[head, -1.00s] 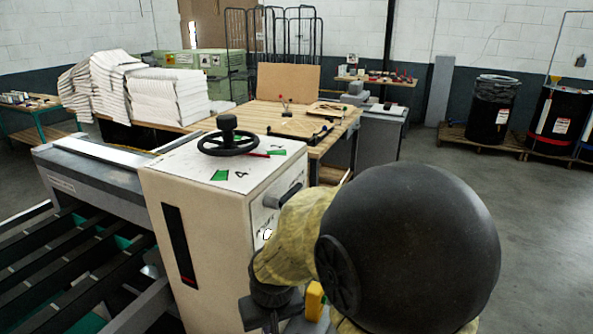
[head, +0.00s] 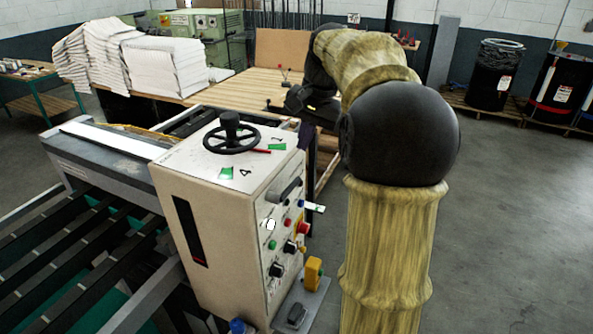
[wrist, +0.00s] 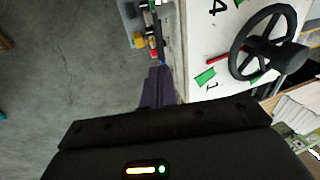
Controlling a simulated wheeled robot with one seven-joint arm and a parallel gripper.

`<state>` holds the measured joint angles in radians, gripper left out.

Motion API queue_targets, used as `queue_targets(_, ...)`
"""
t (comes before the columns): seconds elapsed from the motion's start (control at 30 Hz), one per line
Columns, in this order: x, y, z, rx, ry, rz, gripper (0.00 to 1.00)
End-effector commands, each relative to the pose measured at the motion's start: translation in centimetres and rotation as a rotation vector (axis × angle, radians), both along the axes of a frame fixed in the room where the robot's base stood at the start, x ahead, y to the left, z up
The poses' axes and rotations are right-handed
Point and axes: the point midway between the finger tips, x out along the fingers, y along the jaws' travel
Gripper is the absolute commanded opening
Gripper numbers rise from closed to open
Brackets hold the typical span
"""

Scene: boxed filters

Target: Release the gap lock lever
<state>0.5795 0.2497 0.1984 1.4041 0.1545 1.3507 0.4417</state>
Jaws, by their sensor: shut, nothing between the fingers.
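The cream machine cabinet (head: 215,205) stands in front of me. A black handwheel (head: 231,138) with a knob is on its top, and a thin red pointer (head: 256,150) lies beside the wheel near green marks with numbers. A dark bar-shaped lever (head: 291,188) sits on the upper right side panel; I cannot tell for sure that it is the gap lock lever. My gripper (head: 304,137) is at the cabinet's far right corner, fingers down, shut and empty. In the wrist view its purple fingers (wrist: 155,88) are beside the cabinet edge, close to the panel; contact cannot be judged.
Below the lever are several buttons and knobs, including a red one (head: 302,228). A yellow box (head: 313,270) stands at the cabinet's foot. A wooden table (head: 262,85) with paper stacks (head: 165,65) is behind.

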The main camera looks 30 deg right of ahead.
Motion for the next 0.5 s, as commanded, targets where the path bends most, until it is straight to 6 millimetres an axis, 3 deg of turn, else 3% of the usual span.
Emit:
queue_targets(0.13,-0.1,-1.3,2.1,0.025,-0.001,-0.045,0.0)
queue_targets(0.5,-0.2,-1.3,2.1,0.027,0.002,-0.049,0.0)
